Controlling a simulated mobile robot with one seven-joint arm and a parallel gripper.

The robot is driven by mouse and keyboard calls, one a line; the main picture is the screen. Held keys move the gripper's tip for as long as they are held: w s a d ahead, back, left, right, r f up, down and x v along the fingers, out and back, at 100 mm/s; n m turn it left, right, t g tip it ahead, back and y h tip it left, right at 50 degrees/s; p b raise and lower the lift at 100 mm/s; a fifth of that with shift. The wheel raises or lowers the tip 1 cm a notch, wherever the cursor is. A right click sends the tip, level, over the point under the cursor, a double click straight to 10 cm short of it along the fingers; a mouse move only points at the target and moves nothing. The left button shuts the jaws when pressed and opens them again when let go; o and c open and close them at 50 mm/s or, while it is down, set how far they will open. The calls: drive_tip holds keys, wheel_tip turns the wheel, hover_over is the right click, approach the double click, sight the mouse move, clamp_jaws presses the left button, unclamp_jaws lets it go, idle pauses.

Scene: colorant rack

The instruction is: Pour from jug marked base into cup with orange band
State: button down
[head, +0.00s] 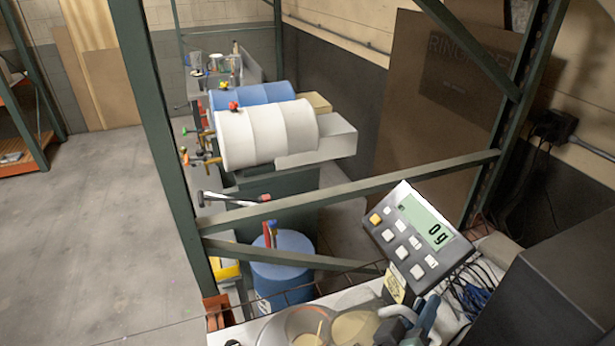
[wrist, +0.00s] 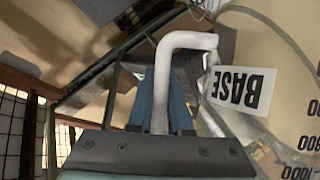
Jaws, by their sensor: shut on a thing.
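The jug marked base shows in the wrist view as a pale body with an upside-down BASE label (wrist: 243,88) and dark volume marks. Its white handle (wrist: 186,40) runs between the blue fingers of my gripper (wrist: 162,98), which is shut on it. In the head view my gripper (head: 418,321) is at the bottom edge, partly cut off. Left of it are two clear round vessels with beige contents, one beside my gripper (head: 355,326) and one farther left (head: 303,322) holding a thin stick. I cannot make out an orange band on either.
A scale display (head: 422,236) reading 0 g stands just above my gripper, with cables beside it. A dark box (head: 560,285) is at the right. Green rack posts and bars (head: 350,190) cross the view. White (head: 265,133) and blue drums are behind.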

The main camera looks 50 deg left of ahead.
drive_tip(key=shift+w+r, duration=0.1)
drive_tip(key=shift+r, duration=0.15)
drive_tip(key=shift+a+r, duration=0.1)
drive_tip(key=shift+a, duration=0.05)
idle(0.4)
drive_tip(key=shift+r, duration=0.1)
idle(0.4)
drive_tip(key=shift+s+a+r, duration=0.1)
drive_tip(key=shift+s+r, duration=0.1)
idle(0.7)
drive_tip(key=shift+w, duration=0.1)
drive_tip(key=shift+s+a+r+n+t, duration=0.25)
drive_tip(key=shift+r+n+t, duration=0.1)
drive_tip(key=shift+n, duration=0.15)
idle(2.0)
drive_tip(key=shift+w, duration=0.1)
